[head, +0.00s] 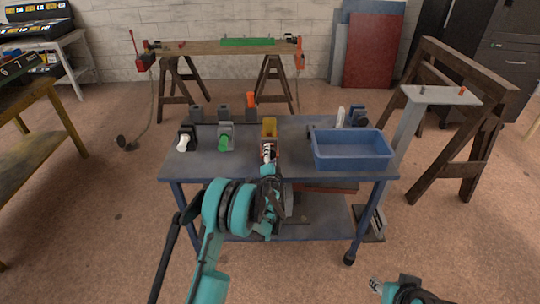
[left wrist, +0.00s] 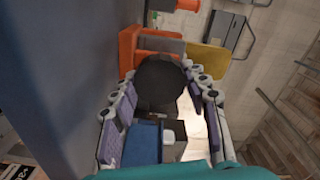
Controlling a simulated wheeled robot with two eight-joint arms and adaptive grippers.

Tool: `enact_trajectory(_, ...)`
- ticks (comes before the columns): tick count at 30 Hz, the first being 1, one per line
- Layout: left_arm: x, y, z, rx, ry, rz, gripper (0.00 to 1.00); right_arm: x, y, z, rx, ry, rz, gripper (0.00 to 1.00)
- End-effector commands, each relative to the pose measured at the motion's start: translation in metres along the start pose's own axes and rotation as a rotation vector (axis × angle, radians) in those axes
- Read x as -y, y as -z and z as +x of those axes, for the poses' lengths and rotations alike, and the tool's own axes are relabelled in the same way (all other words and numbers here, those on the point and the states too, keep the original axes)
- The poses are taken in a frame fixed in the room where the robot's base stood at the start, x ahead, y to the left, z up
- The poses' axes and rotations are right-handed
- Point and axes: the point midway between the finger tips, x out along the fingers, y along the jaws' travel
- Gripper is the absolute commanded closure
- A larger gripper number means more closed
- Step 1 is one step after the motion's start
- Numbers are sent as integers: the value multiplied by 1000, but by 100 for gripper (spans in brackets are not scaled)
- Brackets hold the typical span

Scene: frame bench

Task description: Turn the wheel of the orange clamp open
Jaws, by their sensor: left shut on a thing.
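The orange clamp (head: 269,147) stands at the front edge of the blue bench, with a yellow part (head: 269,127) behind it. In the left wrist view its orange body (left wrist: 148,48) and yellow part (left wrist: 209,60) lie just beyond my fingers. Its dark round wheel (left wrist: 160,84) sits between the two fingers of my left gripper (left wrist: 160,73), which is shut on it. In the head view my left gripper (head: 268,160) hides the wheel. My right gripper (head: 375,286) is at the bottom edge, away from the bench; its finger opening is too small to judge.
On the blue bench (head: 300,130), a clamp with a white wheel (head: 184,142) and one with a green wheel (head: 224,140) stand left of the orange clamp. A blue bin (head: 352,148) stands close on its right. Grey blocks and an orange-topped post (head: 251,101) line the back.

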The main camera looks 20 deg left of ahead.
Motion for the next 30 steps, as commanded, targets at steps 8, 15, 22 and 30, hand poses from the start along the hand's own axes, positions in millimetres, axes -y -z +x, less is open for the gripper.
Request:
enact_trajectory(8, 0, -1, 0, 1, 0, -264, 84, 0, 0, 0, 0, 0, 0, 60)
enact_trajectory(15, 0, -1, 0, 1, 0, -481, 84, 0, 0, 0, 0, 0, 0, 60)
enact_trajectory(22, 0, -1, 0, 1, 1, -649, 84, 0, 0, 0, 0, 0, 0, 60)
enact_trajectory(30, 0, -1, 0, 1, 0, -767, 84, 0, 0, 0, 0, 0, 0, 60)
